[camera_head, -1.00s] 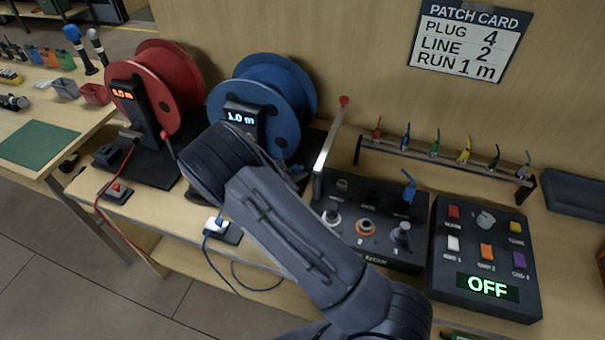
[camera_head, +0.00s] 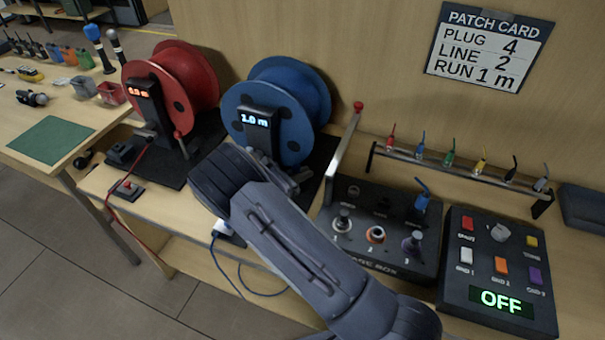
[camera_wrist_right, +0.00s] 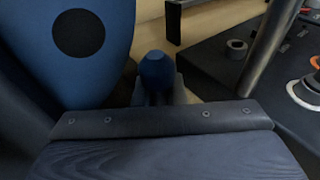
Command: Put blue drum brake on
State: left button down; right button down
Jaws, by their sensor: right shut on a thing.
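The blue drum (camera_head: 275,110) stands upright on its black base, and its display reads 1.0 m. A blue-topped knob, which looks like the blue drum brake (camera_wrist_right: 155,72), shows beside the drum in the right wrist view. My right gripper (camera_head: 292,182) is at the drum's lower right in the head view, partly hidden by my own wrist. It is shut on the brake knob, with grey finger parts around it in the wrist view. The brake's exact setting cannot be told. My left gripper is not in view.
The red drum (camera_head: 172,88) stands to the left. A patch box (camera_head: 385,235) with knobs and a red-tipped lever (camera_head: 345,145) is on the right. Farther right is a control panel (camera_head: 500,270) reading OFF. A rack (camera_head: 455,170) holds several coloured plugs.

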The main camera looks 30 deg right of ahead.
jog(key=shift+r, duration=0.1)
jog(key=c, duration=1.8)
grip_release()
jog(key=shift+o, duration=0.2)
jog(key=shift+a, duration=0.1)
jog(key=b+v, duration=0.1)
jog(key=v, duration=0.5)
jog(key=shift+a+b, duration=0.4)
jog(key=shift+s+a+r, duration=0.1)
jog(key=shift+a+r, duration=0.1)
jog(key=shift+a, duration=0.2)
